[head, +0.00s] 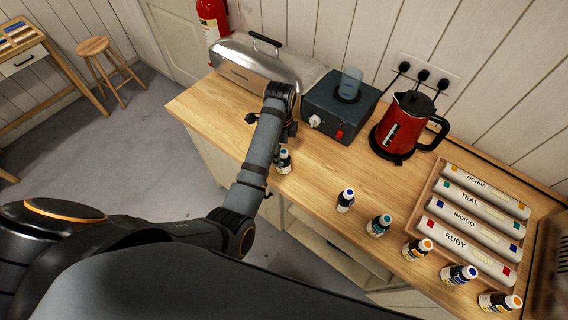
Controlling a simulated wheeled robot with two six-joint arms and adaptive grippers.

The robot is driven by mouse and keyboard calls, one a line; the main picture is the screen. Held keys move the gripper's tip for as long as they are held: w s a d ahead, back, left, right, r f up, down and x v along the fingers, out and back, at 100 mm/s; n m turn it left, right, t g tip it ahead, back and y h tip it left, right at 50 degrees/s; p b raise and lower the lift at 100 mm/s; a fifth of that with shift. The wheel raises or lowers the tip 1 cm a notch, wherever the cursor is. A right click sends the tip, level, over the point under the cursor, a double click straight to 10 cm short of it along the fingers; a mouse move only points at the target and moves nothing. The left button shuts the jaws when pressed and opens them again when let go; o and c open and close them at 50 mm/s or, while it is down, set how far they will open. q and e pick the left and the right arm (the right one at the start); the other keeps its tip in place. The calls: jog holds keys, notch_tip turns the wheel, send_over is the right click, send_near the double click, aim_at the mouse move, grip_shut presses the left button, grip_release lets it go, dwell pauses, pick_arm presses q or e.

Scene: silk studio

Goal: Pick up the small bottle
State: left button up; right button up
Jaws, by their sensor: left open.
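Several small dye bottles with white labels and coloured caps stand along the counter's front edge. One small bottle with a dark teal cap (284,162) stands apart from the rest, at the left. My left gripper (287,137) is open, right by this bottle's top and partly hidden behind my own forearm. I cannot tell whether it touches the bottle. The other bottles include a blue-capped one (345,200), a teal-capped one (379,225) and an orange-capped one (417,249). My right gripper is out of view.
A metal domed box (262,65), a dark stirrer box with a beaker (338,105) and a red kettle (404,125) stand along the back. A wooden tray (437,185) of labelled rolls lies at the right. The wooden counter (330,170) is clear between bottles and kettle.

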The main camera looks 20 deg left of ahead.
aim_at(283, 159)
pick_arm(q)
jog(key=shift+w+a+f, duration=0.1)
jog(key=shift+a+f, duration=0.05)
jog(key=shift+f, duration=0.25)
jog(key=shift+f+p, duration=0.2)
jog(key=shift+p, duration=0.1)
jog(key=f+p, duration=0.1)
jog(key=f, duration=0.1)
jog(key=d+f, duration=0.1)
jog(key=f, duration=0.1)
jog(key=shift+p, duration=0.35)
jog(key=shift+w+f, duration=0.1)
jog(key=shift+f, duration=0.3)
jog(key=c, duration=1.3)
